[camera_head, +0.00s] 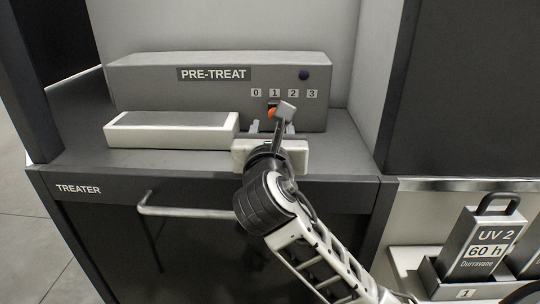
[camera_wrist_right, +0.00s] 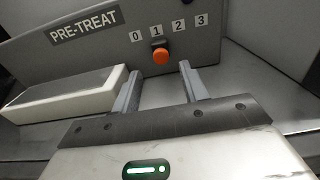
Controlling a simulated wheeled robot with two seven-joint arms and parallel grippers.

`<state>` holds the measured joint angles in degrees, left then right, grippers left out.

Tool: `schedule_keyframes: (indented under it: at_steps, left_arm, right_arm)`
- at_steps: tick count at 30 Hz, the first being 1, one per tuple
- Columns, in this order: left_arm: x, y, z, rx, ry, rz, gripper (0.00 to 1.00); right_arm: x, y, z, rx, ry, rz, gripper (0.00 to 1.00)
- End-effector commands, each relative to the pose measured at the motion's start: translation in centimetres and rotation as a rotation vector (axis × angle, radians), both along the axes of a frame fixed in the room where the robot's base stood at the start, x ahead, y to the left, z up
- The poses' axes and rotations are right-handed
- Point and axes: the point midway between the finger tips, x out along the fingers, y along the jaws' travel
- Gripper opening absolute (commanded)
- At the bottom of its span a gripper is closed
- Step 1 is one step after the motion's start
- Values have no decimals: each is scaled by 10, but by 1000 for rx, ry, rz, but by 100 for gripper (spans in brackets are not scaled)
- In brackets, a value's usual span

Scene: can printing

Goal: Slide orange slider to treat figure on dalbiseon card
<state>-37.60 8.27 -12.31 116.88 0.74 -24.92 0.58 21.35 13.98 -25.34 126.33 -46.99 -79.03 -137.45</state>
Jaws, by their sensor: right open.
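The orange slider (camera_head: 271,113) is on the front of the grey PRE-TREAT unit (camera_head: 150,82), below the figure 1. It also shows as a round orange knob in the right wrist view (camera_wrist_right: 161,55). The figures 0, 1, 2 and 3 (camera_wrist_right: 168,28) run in a row above it. My right gripper (camera_head: 272,128) is open in front of the unit. In the right wrist view its two fingers (camera_wrist_right: 160,76) are spread, one to each side below the knob, with nothing between them. The dalbiseon card and my left gripper are not in view.
A white-edged block with a grey top (camera_head: 170,130) stands left of my gripper on the dark TREATER counter (camera_head: 90,160). A dark blue button (camera_head: 304,74) is at the unit's upper right. A handle (camera_head: 185,212) is on the counter's front.

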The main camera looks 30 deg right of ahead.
Motion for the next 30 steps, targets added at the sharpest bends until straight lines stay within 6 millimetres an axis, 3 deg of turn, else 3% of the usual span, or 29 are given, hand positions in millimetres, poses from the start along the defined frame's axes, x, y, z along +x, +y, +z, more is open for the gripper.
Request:
schedule_keyframes:
  at_steps: [6, 12, 18, 30]
  left_arm:
    - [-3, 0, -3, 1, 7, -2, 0]
    - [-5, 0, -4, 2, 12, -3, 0]
    - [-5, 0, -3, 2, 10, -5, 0]
    - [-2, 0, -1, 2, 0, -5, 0]
  right_arm:
    - [-47, 28, -1, 5, 1, 3, 44]
    - [-77, 46, -1, 2, 2, 2, 44]
    - [-90, 52, 0, 1, 0, -1, 44]
    - [-90, 53, 0, 1, 1, -1, 44]
